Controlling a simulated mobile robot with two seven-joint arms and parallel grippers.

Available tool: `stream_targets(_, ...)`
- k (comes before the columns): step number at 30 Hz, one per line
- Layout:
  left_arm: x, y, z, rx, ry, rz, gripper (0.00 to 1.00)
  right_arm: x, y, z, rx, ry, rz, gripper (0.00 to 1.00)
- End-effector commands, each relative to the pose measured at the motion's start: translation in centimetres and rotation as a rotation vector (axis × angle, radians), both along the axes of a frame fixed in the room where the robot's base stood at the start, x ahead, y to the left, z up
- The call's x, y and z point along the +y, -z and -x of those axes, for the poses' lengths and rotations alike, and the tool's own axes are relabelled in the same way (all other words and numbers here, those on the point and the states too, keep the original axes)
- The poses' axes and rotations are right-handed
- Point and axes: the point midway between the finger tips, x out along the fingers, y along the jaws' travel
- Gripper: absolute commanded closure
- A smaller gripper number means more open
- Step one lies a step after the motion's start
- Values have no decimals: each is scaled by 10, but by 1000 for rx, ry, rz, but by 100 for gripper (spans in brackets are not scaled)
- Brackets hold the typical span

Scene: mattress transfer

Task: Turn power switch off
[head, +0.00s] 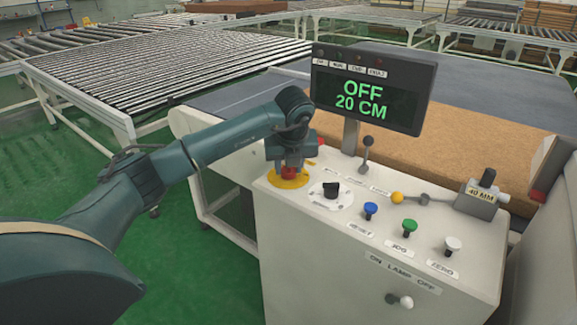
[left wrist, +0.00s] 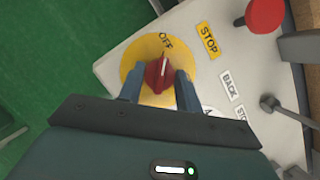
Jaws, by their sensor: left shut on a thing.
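The power switch is a red knob (left wrist: 156,76) on a round yellow plate (left wrist: 132,62), at the far left corner of the control panel. My left gripper (left wrist: 159,92) points down over it, with a finger on each side of the knob, shut on it. The white line on the knob points toward the OFF label (left wrist: 166,41). In the head view the knob (head: 289,173) is mostly hidden by my left gripper (head: 289,164). The display (head: 368,92) reads OFF and 20 CM in green. My right gripper is not in view.
The control cabinet (head: 330,255) carries a black dial (head: 331,189), blue (head: 371,209), green (head: 410,226) and white (head: 453,243) buttons, and levers. A red button (left wrist: 265,14) stands near the STOP label. A brown mattress (head: 460,145) and roller conveyors (head: 170,65) lie behind.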

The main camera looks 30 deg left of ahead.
Motion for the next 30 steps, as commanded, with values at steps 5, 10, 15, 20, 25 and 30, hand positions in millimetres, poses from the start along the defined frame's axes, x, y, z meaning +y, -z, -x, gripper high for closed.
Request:
stream_targets(5,0,0,0,0,-14,0,88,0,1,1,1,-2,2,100)
stream_targets(10,0,0,0,0,-14,0,88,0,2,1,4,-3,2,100)
stream_targets(15,0,0,0,0,-13,0,62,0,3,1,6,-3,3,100)
stream_targets(20,0,0,0,0,-12,0,49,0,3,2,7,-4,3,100)
stream_targets(25,0,0,0,0,-12,0,45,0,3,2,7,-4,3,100)
stream_targets(30,-1,-2,0,-1,-10,1,45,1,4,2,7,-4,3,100)
